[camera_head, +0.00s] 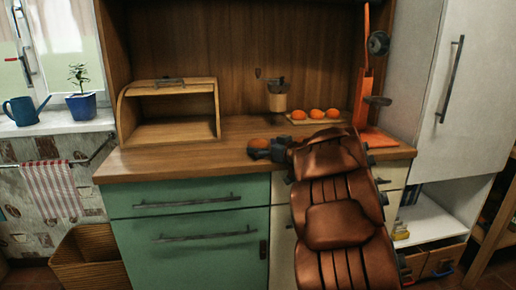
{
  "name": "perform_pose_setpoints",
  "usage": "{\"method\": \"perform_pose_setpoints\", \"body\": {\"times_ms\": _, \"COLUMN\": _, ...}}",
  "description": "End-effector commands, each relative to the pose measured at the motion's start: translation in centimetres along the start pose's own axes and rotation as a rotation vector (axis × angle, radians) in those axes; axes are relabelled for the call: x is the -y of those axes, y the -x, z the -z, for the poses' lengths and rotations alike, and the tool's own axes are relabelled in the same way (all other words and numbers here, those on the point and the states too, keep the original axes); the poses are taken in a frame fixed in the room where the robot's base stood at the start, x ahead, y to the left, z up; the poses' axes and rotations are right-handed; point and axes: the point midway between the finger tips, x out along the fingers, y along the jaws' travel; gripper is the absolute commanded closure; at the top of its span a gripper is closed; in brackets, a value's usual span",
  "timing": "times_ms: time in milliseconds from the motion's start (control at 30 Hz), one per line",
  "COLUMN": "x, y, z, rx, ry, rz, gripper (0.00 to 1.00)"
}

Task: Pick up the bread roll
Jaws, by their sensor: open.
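A round orange-brown bread roll (259,142) sits on the wooden counter near its front edge, partly hidden by my gripper. Three more round orange-brown pieces (316,114) lie in a row on a small board farther back; I cannot tell whether they are rolls too. My dark gripper (262,151) is open, low over the counter at the roll. It looks to be at or around the roll, but I cannot tell whether the fingers touch it. My copper-coloured arm covers the counter's right front.
An open wooden bread box (169,112) stands at the counter's left. A coffee grinder (277,97) stands at the back. A tall orange stand (366,92) with dark parts stands at the right. The counter (165,160) is bare in front of the bread box.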

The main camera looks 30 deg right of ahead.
Motion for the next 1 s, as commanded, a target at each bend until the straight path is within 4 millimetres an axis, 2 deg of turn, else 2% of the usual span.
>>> {"method": "perform_pose_setpoints", "body": {"times_ms": 133, "x": -0.01, "y": 0.06, "z": 0.09, "rx": -0.001, "ry": 0.000, "rz": 0.000, "gripper": 0.02}}
{"method": "perform_pose_setpoints", "body": {"times_ms": 700, "x": -0.01, "y": 0.08, "z": 0.12, "rx": -0.001, "ry": 0.001, "rz": 0.000, "gripper": 0.61}}
{"method": "perform_pose_setpoints", "body": {"times_ms": 1000, "x": 0.03, "y": 0.08, "z": 0.28, "rx": -0.001, "ry": 0.001, "rz": 0.000, "gripper": 0.61}}
